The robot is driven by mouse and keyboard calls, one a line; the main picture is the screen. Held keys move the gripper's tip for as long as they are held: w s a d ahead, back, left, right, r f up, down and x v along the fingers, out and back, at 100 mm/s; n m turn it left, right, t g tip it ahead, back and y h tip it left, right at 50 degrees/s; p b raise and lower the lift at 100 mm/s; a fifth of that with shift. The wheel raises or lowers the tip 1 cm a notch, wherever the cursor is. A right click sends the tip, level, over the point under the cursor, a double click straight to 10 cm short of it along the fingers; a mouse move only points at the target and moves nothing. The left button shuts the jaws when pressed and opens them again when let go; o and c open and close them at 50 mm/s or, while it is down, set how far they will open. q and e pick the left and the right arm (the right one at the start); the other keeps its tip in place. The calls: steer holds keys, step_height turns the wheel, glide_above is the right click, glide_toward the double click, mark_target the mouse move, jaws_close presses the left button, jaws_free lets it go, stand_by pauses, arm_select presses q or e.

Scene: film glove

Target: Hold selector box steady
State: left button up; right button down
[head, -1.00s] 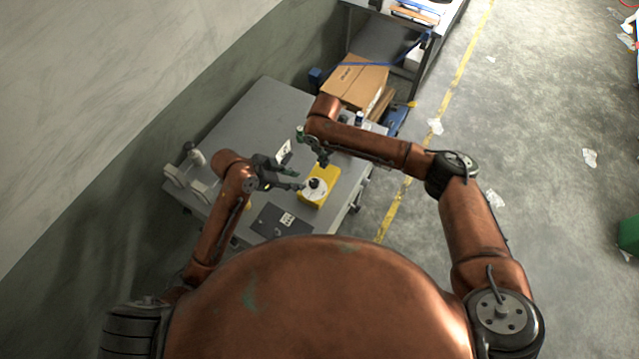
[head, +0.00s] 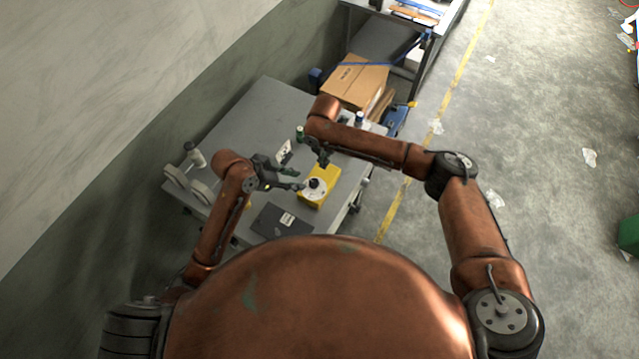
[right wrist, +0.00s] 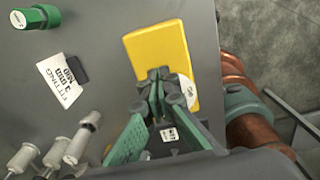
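The selector box is a yellow box (head: 328,174) with a white dial and a black knob (head: 316,184), standing on the grey bench top. It also shows in the right wrist view (right wrist: 158,45), where the fingers cover part of the dial (right wrist: 187,93). My left gripper (head: 300,180) is open at the left side of the box, its fingers apart; contact cannot be told. My right gripper (head: 322,162) is over the far end of the box. In the right wrist view its fingertips (right wrist: 158,78) are together, with nothing visible between them.
The grey bench (head: 262,110) also holds a printed card (head: 284,152), a green-capped item (head: 300,132), a dark plate (head: 270,220) and pale fittings (head: 196,158) on the left. A cardboard box (head: 355,82) is beyond. The bench's far left is clear.

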mark_target(323, 174)
steer(key=shift+f, duration=0.25)
steer(key=shift+f, duration=0.4)
steer(key=shift+f, duration=0.4)
steer(key=shift+f, duration=0.7)
steer(key=shift+f, duration=0.85)
steer(key=shift+f, duration=0.25)
steer(key=shift+f, duration=0.1)
stand_by(0.5)
